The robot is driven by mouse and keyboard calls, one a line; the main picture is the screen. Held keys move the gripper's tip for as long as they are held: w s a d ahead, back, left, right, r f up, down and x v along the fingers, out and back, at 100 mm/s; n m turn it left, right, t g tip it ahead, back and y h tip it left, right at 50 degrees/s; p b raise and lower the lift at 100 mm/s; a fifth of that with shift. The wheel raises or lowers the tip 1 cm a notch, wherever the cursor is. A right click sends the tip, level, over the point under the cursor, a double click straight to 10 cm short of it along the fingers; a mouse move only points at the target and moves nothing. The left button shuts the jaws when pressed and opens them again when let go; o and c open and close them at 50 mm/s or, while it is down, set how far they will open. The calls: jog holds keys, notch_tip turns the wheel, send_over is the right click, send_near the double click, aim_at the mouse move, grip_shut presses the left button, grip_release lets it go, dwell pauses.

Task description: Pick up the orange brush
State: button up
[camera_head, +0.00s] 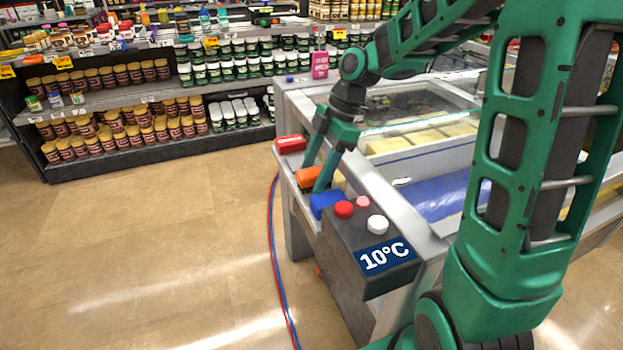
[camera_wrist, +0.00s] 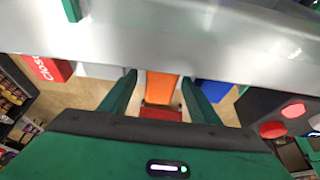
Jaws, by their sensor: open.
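The orange brush (camera_head: 308,176) shows as an orange block on the front ledge of the glass-topped freezer. It also shows in the wrist view (camera_wrist: 161,86), between my two fingers. My gripper (camera_head: 312,178) is open, pointing down, with one green finger on each side of the orange brush. In the wrist view there are gaps between the orange part and both fingers (camera_wrist: 159,82). I cannot tell how deep the fingers reach, and bristles cannot be made out.
A blue item (camera_head: 325,204) lies close by on the ledge, and a red box (camera_head: 290,145) lies farther along it. A dark control box (camera_head: 362,250) with red and white buttons stands nearest. The floor (camera_head: 170,240) on the left is clear apart from red and blue cables (camera_head: 274,250).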

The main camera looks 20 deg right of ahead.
aim_at(308, 172)
jog(key=c, duration=1.1)
jog(key=shift+c, duration=0.2)
jog(key=shift+r, duration=0.45)
notch_tip(308, 172, up, 3)
jog(key=shift+r, duration=0.2)
jog(key=s+a+r, duration=0.6)
jog(key=s, duration=0.3)
jog(key=shift+s+a+r, duration=0.25)
jog(key=shift+a+r, duration=0.1)
